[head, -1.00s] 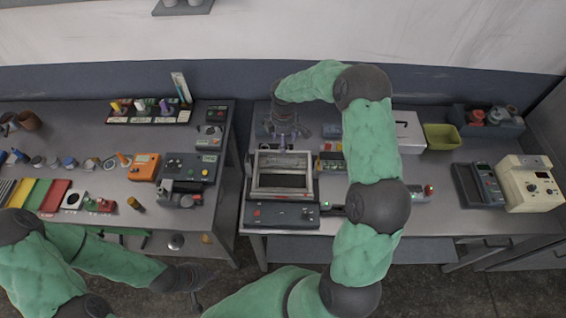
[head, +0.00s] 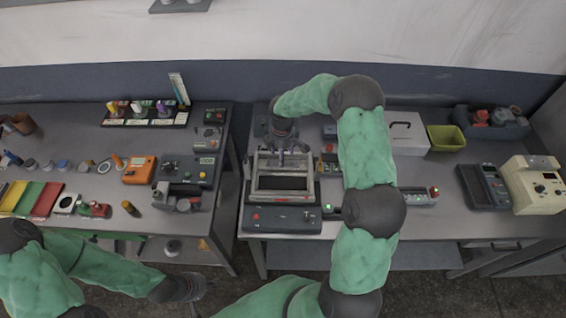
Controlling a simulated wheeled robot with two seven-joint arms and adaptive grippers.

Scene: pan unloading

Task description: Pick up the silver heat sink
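I cannot make out a silver heat sink for certain. My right gripper (head: 283,158) points down at the back of a grey machine (head: 282,219) with a silver frame and a dark opening, on the right bench. A small pale purplish piece shows by its fingertips; the arm hides part of this spot, and I cannot tell whether the fingers hold anything. My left gripper (head: 203,287) is low, in front of the gap between the benches, away from the machine. Its finger opening is too small to read.
The left bench (head: 75,130) carries an orange meter (head: 139,169), coloured trays and several small parts. On the right bench stand a white case (head: 407,132), a yellow-green bin (head: 446,138) and a cream instrument (head: 533,185).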

